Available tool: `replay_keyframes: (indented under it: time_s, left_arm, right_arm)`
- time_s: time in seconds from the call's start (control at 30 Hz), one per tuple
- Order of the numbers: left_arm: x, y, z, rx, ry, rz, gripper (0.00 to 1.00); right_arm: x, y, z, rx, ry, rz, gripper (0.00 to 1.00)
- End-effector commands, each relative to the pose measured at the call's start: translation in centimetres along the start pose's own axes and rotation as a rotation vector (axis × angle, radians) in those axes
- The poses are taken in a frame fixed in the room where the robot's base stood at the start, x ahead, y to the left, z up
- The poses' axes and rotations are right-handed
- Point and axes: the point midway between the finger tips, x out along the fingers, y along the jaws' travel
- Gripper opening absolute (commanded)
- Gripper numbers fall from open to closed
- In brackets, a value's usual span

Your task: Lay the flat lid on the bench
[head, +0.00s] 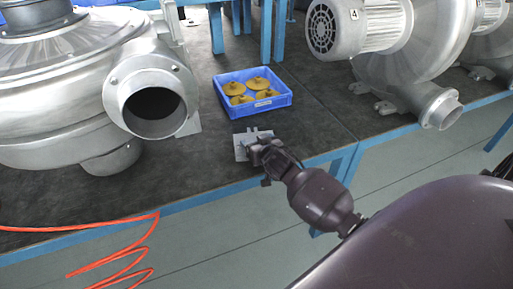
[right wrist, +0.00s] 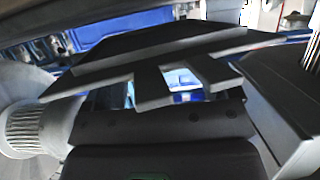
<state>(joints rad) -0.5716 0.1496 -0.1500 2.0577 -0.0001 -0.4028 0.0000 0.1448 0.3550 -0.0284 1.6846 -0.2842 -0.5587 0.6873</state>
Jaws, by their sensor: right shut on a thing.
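The flat lid (head: 241,144) is a small light grey plate near the front edge of the dark bench top (head: 205,185). My right gripper (head: 257,152) is shut on the lid at its near right side and hides part of it. In the right wrist view the lid (right wrist: 150,58) spans the picture in front of the jaws, dark on its face, with notches along its near edge. I cannot tell whether the lid touches the bench or is held just above it. My left gripper is in neither view.
A blue tray (head: 226,104) with several yellow discs stands behind the lid. A large silver blower (head: 60,85) is at left, another (head: 400,45) at back right. An orange coiled hose (head: 110,225) hangs at front left. Bench left of the lid is clear.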

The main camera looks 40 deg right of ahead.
Motion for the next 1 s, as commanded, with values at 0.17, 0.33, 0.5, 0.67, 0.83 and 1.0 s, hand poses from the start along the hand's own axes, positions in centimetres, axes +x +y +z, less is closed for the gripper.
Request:
replay_keyframes:
  time_s: [0.17, 0.33, 0.5, 0.67, 0.83, 1.0]
  left_arm:
    - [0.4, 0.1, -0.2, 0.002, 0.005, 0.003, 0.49]
    - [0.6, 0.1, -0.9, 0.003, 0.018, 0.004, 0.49]
    - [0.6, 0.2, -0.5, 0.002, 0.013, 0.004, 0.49]
    - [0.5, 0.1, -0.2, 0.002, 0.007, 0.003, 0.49]
    - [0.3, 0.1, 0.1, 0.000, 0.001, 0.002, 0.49]
    - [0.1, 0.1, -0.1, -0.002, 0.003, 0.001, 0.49]
  right_arm:
    - [0.6, 0.0, 1.8, -0.001, -0.001, -0.001, 0.45]
    - [0.6, 0.0, 1.6, 0.000, 0.001, -0.001, 0.45]
    - [0.7, 0.0, 1.9, 0.001, 0.000, -0.001, 0.45]
    - [0.7, 0.0, 1.8, 0.000, 0.000, -0.001, 1.00]
    - [0.7, 0.0, 1.8, 0.000, 0.000, -0.001, 1.00]
    - [-0.2, 0.0, 1.6, 0.002, -0.001, 0.000, 1.00]
